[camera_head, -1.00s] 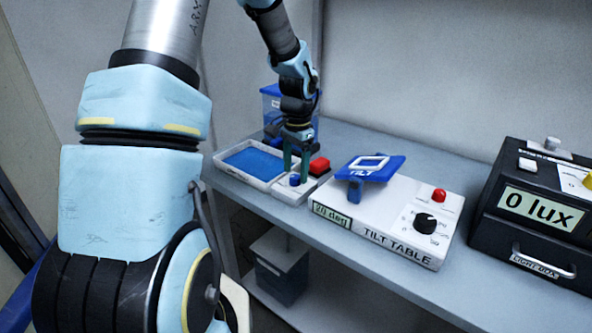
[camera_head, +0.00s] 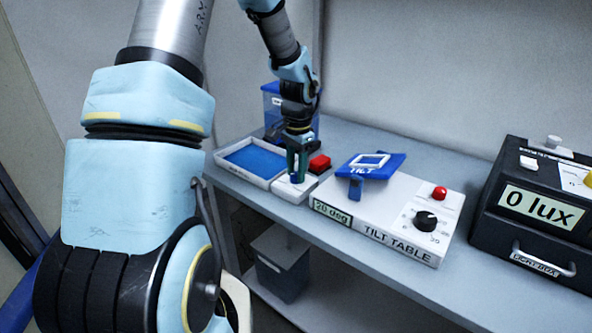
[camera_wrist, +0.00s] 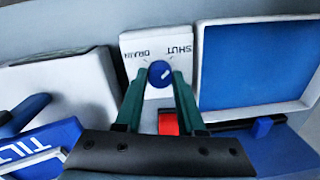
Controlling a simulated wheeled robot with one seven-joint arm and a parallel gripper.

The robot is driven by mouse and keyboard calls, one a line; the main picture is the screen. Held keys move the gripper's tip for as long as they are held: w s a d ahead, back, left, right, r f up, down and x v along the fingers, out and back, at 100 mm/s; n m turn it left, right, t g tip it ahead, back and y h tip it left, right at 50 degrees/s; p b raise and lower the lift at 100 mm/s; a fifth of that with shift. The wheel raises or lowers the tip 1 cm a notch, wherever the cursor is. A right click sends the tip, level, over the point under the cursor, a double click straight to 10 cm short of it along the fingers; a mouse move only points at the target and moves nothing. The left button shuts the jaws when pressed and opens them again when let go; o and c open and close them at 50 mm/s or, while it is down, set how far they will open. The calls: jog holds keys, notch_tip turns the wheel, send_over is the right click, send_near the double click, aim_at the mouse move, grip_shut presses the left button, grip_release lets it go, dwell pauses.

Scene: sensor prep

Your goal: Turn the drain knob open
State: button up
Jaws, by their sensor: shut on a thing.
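The drain knob (camera_wrist: 160,74) is a small blue round knob with a white mark, on a white panel (camera_wrist: 131,46) labelled DRAIN and SHUT. In the wrist view the white mark points up and to the right, toward the SHUT side. My gripper (camera_wrist: 160,78) is shut on the knob, one green finger at each side. In the head view my gripper (camera_head: 297,178) reaches down onto the panel and its fingers cover most of the knob.
A white tray with blue inside (camera_head: 277,179) adjoins the panel. A red block (camera_head: 319,163) sits just behind it. The tilt table (camera_head: 385,220) with its blue plate (camera_head: 372,165) stands close on the right. A black light box (camera_head: 530,215) is farther right. A blue bin (camera_head: 275,102) stands behind.

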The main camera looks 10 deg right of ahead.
grip_shut()
jog(key=shift+n, duration=0.4)
jog(key=n+b, duration=0.1)
jog(key=n, duration=0.1)
jog(key=shift+d+n, duration=0.1)
jog(key=shift+n, duration=0.3)
jog(key=n+b, duration=0.1)
jog(key=n, duration=0.9)
jog(key=shift+r+p, duration=0.1)
jog(key=shift+p, duration=0.2)
jog(key=shift+w+n+g+p, duration=0.1)
jog(key=shift+n+g+p, duration=0.35)
jog(key=shift+n, duration=1.75)
